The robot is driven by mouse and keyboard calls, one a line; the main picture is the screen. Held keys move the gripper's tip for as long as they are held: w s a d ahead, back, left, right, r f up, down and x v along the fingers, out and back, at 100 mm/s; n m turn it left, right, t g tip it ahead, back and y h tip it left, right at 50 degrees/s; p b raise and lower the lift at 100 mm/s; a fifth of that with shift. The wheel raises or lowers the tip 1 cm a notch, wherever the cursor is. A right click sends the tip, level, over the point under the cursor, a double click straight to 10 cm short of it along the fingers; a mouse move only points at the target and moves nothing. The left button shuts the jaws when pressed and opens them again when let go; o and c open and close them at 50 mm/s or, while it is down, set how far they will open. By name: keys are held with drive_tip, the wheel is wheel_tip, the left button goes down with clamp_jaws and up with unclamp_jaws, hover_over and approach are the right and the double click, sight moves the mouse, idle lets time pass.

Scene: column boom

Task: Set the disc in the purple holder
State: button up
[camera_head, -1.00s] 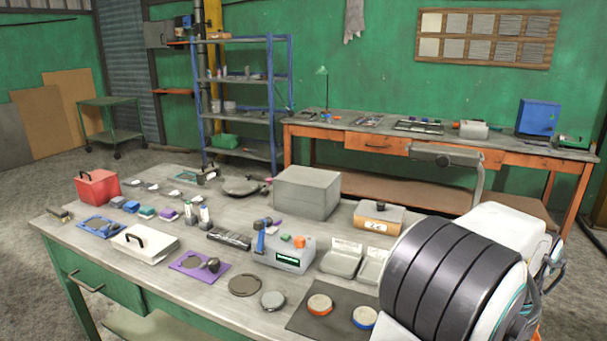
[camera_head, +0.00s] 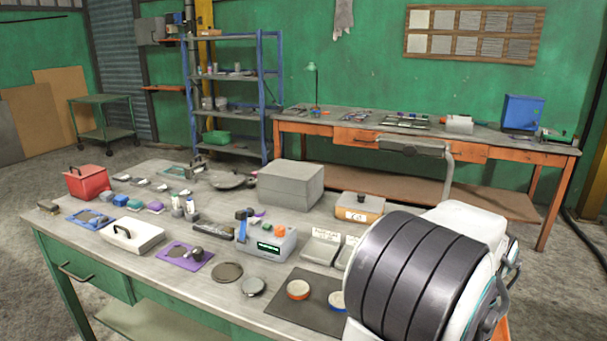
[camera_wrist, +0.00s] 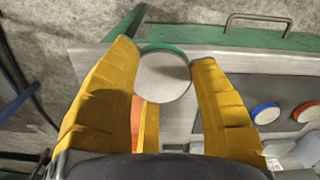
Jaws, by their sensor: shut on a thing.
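My gripper (camera_wrist: 167,68) shows in the wrist view with its two yellow fingers shut on a round disc (camera_wrist: 163,78). The disc has a pale grey top and a green rim. It is held over the edge of the workbench, and its height above it is hard to judge. In the head view the purple holder (camera_head: 169,251) is a flat plate near the front edge of the bench, with a round dark recess and a dark knob on it. My gripper and the held disc are out of the head view.
On a dark mat (camera_head: 318,288) lie an orange-rimmed disc (camera_head: 298,289) and a blue-rimmed disc (camera_head: 337,301).

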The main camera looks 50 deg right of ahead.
drive_tip(key=w+a+f+n, duration=0.4)
drive_tip(key=w+a+f, duration=0.2)
drive_tip(key=w+a, duration=0.7)
drive_tip(key=w+a+f+n, duration=0.3)
drive_tip(key=w+a+f, duration=0.4)
drive_tip(key=w, duration=1)
drive_tip(key=w+a+f+n, duration=0.45)
drive_tip(key=w+a, duration=0.75)
drive_tip(key=w, duration=0.4)
drive_tip(key=shift+m, duration=0.25)
wheel_tip(320, 180, up, 5)
drive_tip(key=p, duration=0.4)
drive_tip(key=shift+f+p, duration=0.15)
drive_tip(key=shift+p, duration=0.25)
